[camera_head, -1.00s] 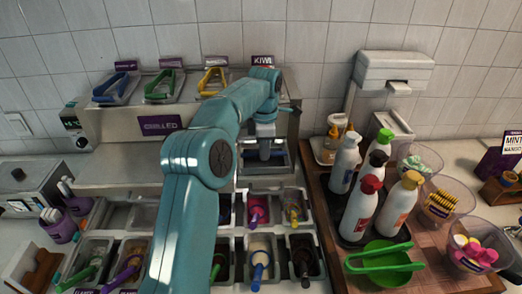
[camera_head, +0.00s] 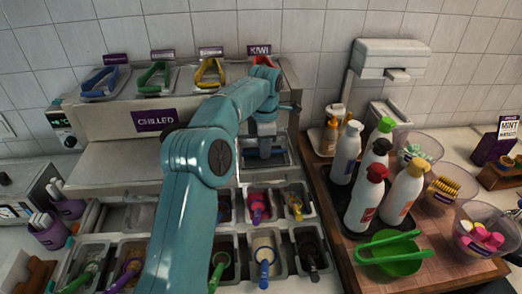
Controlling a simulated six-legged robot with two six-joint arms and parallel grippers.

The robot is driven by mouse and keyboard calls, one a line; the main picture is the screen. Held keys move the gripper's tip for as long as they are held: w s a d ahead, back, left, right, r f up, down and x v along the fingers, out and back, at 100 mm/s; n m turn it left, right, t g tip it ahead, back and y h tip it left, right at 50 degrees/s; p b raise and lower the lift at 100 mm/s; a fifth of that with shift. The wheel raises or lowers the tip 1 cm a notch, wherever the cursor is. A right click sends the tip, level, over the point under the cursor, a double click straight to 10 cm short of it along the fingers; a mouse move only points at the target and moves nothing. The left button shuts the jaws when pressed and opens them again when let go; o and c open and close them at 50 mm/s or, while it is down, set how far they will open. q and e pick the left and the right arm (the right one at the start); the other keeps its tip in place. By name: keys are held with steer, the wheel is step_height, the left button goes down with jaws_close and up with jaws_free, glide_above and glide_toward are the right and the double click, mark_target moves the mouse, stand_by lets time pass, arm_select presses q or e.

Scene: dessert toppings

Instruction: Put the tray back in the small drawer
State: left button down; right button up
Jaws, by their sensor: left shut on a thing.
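My left arm crosses the middle of the head view. Its gripper (camera_head: 265,128) is over a dark grey tray (camera_head: 280,157) at the right front of the chilled unit (camera_head: 115,165). The gripper is shut on the tray, though its fingertips are small and partly hidden. The tray looks roughly level, in front of the unit's right end. I cannot clearly tell the small drawer apart from the tray or see how far the tray is inside it. My right gripper is not in view.
Topping bins (camera_head: 305,205) with coloured scoops fill the counter just in front of the tray. To the right, a wooden board (camera_head: 405,257) holds squeeze bottles (camera_head: 362,197), clear bowls (camera_head: 485,228) and a green bowl (camera_head: 390,265). Tongs (camera_head: 155,75) lie on top of the unit.

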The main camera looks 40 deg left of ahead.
arm_select(q)
steer(key=shift+w+d, duration=0.2)
steer(key=shift+d, duration=0.05)
steer(key=shift+f, duration=0.2)
steer(key=c, duration=1.1)
jaws_free()
steer(key=shift+s+a, duration=0.1)
steer(key=shift+a, duration=0.05)
steer(key=shift+w, duration=0.2)
